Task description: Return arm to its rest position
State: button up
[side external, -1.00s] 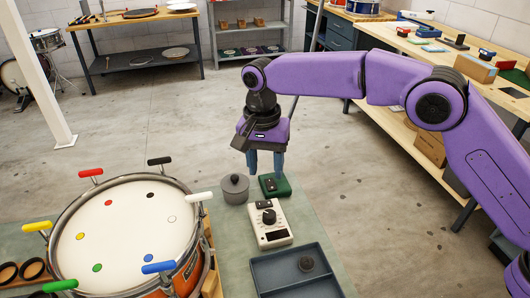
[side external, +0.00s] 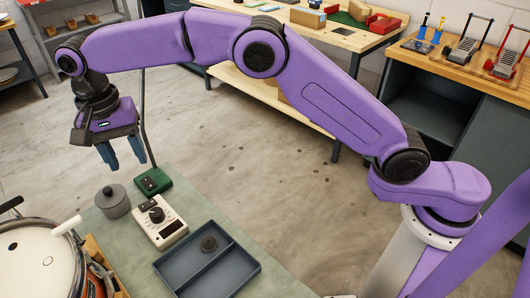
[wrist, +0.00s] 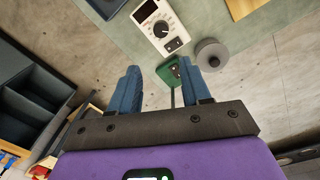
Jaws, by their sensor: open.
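My gripper (side external: 122,155) is open and empty, with two blue fingers pointing down. In the side external view it hangs above the far end of the bench mat, near a green box (side external: 152,181) and a grey lidded pot (side external: 112,201). In the wrist view the gripper (wrist: 168,88) has a clear gap between its fingers. The green box (wrist: 174,72) shows beyond that gap, partly hidden by the right finger. My purple arm is raised and stretched out from its base at the right.
A white meter with a dial (side external: 160,222) and a dark divided tray (side external: 172,276) with a small round dark piece (side external: 208,243) lie on the mat (side external: 215,222). A drum (side external: 40,250) stands at lower left. Benches stand behind; open floor lies between.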

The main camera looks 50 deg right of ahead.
jog(key=s+d+f+n+y, duration=0.1)
jog(key=s+d+n, duration=1.7)
jog(key=s+d, duration=1.5)
jog(key=shift+d+f, duration=0.15)
jog(key=shift+d, duration=0.35)
jog(key=shift+w, duration=0.1)
dwell(0.8)
